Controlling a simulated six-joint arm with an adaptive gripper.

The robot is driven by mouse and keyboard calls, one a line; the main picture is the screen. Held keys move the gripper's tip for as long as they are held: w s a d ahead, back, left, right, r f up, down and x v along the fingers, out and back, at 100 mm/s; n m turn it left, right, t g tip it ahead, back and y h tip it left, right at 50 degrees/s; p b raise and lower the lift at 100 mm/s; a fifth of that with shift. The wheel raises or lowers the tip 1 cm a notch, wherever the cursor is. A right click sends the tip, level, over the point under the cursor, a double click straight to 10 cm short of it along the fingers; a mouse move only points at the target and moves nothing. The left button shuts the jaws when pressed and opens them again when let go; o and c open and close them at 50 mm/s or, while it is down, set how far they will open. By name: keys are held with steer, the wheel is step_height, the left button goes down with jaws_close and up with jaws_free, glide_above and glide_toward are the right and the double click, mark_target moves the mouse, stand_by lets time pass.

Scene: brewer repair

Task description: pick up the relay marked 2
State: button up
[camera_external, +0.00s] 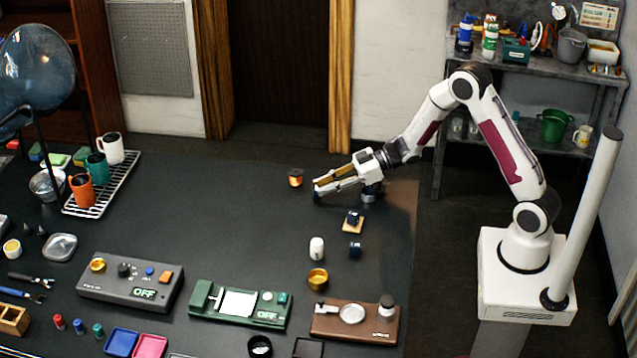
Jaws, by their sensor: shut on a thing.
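No marking 2 can be read on any small part at this size, so I cannot tell which one is the relay. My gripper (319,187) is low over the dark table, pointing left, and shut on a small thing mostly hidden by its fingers. A small dark and glowing-orange part (295,178) stands just left of the fingertips, apart from them. A small dark-blue block (353,217) sits on a tan square piece in front of the gripper. Another dark-blue part (355,249) lies nearer the camera.
A white cylinder (317,248) and a gold cup (318,278) stand in front. A brown device (356,320), a green panel (240,304) and a grey panel (130,283) line the near side. A mug rack (122,178) is left. The table's middle is clear.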

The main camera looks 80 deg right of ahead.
step_height(320, 180, up, 10)
stand_by(0.8)
stand_by(0.5)
